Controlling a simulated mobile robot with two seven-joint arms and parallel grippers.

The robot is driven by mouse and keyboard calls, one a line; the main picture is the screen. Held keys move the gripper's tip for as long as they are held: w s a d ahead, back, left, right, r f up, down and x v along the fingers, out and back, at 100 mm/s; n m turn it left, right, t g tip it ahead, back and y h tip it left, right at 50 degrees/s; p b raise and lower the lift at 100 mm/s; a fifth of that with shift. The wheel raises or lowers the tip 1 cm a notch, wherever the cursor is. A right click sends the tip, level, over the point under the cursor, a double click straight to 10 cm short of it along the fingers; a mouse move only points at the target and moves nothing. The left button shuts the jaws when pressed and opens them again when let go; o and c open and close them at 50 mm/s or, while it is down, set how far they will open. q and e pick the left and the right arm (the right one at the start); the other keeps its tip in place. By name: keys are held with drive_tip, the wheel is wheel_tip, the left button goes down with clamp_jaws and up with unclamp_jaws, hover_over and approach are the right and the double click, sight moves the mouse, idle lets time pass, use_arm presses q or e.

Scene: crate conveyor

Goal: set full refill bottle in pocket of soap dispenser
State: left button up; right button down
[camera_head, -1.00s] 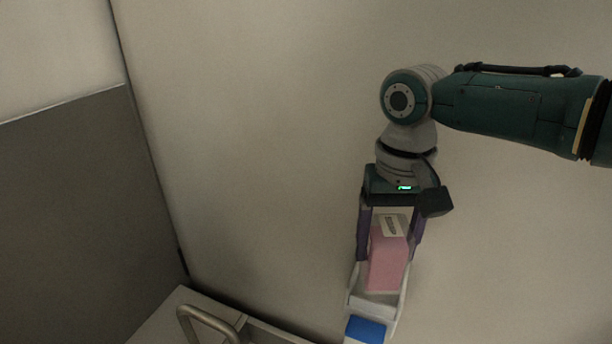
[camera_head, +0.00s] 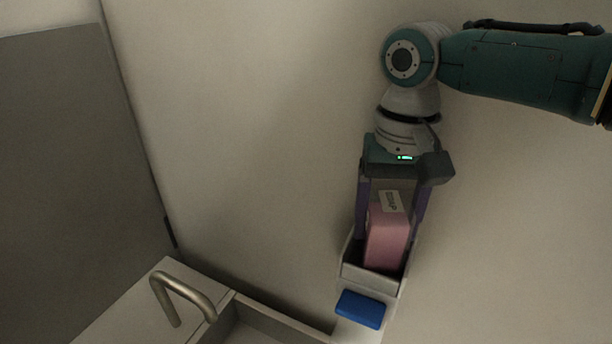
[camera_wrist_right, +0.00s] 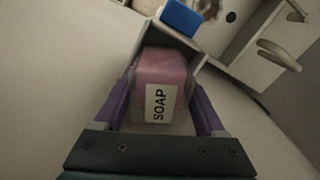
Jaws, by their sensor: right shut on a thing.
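The pink refill bottle (camera_head: 387,245) has a white label and shows upright in the head view. The right wrist view shows the bottle (camera_wrist_right: 171,72) with its label reading SOAP. My right gripper (camera_head: 390,218) points down, shut on the bottle from both sides. The soap dispenser (camera_head: 370,281) is a pale wall unit with an open-topped pocket and a blue push bar (camera_head: 361,309) below. The bottle's lower end is at the pocket, behind its front wall; I cannot tell whether it touches the bottom. My left gripper is not in view.
A curved metal faucet (camera_head: 185,292) stands at a sink (camera_head: 255,330) at lower left. A grey panel (camera_head: 75,150) covers the left side. The plain wall (camera_head: 250,120) behind the arm is clear.

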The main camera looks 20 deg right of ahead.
drive_tip(key=shift+r, duration=0.1)
drive_tip(key=shift+f, duration=0.2)
unclamp_jaws()
drive_tip(key=shift+r, duration=0.3)
wheel_tip(320, 180, up, 12)
drive_tip(key=shift+f+b, duration=0.1)
drive_tip(key=shift+b, duration=0.6)
